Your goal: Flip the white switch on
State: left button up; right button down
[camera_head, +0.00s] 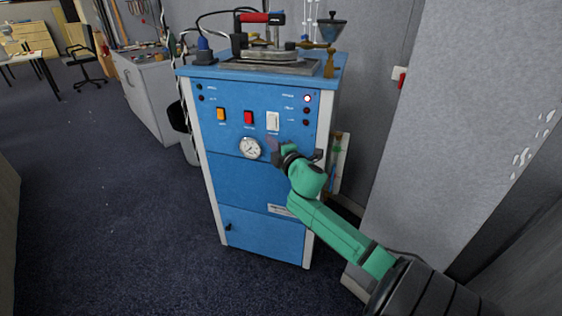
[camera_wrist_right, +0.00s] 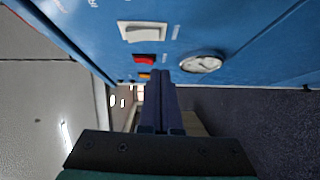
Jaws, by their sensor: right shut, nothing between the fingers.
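The white switch (camera_head: 273,121) is on the upper front panel of a blue cabinet (camera_head: 262,180), right of a red switch (camera_head: 248,117) and an orange switch (camera_head: 221,115). In the right wrist view the white switch (camera_wrist_right: 143,32) shows near the top, clear of the fingers. My right gripper (camera_head: 272,146) is just below the white switch in the head view, close to the panel. Its fingers (camera_wrist_right: 160,105) are together with nothing between them. Whether the fingertips touch the panel is not clear. My left gripper is not in view.
A round gauge (camera_head: 250,148) sits left of my right gripper. A grey wall panel (camera_head: 460,110) rises at the right. Open carpet (camera_head: 110,200) lies at the left.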

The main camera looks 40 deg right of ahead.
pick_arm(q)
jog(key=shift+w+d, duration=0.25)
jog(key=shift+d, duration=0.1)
pick_arm(e)
jog(key=v, duration=0.8)
jog(key=shift+s+f, duration=0.45)
jog(key=shift+f, duration=0.05)
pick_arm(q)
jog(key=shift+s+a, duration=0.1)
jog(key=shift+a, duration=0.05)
